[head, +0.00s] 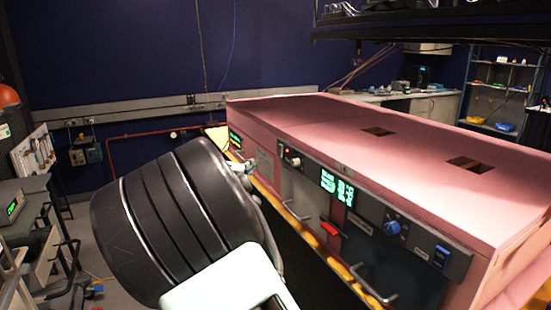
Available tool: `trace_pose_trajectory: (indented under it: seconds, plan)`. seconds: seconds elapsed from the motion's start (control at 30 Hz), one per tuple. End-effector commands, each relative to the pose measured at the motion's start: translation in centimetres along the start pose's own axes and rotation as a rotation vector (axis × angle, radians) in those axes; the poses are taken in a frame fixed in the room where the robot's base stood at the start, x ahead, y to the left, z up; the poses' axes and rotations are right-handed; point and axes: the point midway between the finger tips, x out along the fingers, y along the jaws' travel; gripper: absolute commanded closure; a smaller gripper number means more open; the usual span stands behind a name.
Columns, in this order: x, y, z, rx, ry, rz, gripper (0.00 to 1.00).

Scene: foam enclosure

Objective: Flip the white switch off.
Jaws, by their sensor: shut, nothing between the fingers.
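The pink foam enclosure (400,130) stands at the right with a front of dark and grey panels. I cannot clearly make out a white switch on it; a small pale knob-like part (291,158) sits on a dark plate near the left end of the front. My gripper (246,166) is mostly hidden behind my black wrist, and only its tip shows, beside the enclosure's left end and left of that plate. It looks shut and empty. I cannot tell whether it touches the panel. My wrist hides part of the lower left front.
Along the front are a green display (337,187), a red handle (331,229), a blue knob (391,228), a blue switch (441,256) and protruding metal handles (373,286). A bench (20,200) stands at the left, with some floor between it and my arm.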

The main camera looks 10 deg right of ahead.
Motion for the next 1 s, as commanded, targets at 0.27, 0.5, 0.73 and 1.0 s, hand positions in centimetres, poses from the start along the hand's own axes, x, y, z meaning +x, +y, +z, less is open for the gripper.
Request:
trace_pose_trajectory:
  seconds: [0.27, 0.5, 0.73, 1.0]
  plan:
    - [1.2, 0.1, 0.2, -0.001, -0.005, 0.001, 1.0]
    - [5.3, 0.1, 0.3, -0.003, -0.006, 0.0, 1.0]
    - [9.4, 0.2, 0.2, -0.002, -0.004, 0.001, 1.0]
    - [12.2, 0.0, 2.4, -0.002, -0.004, -0.001, 1.0]
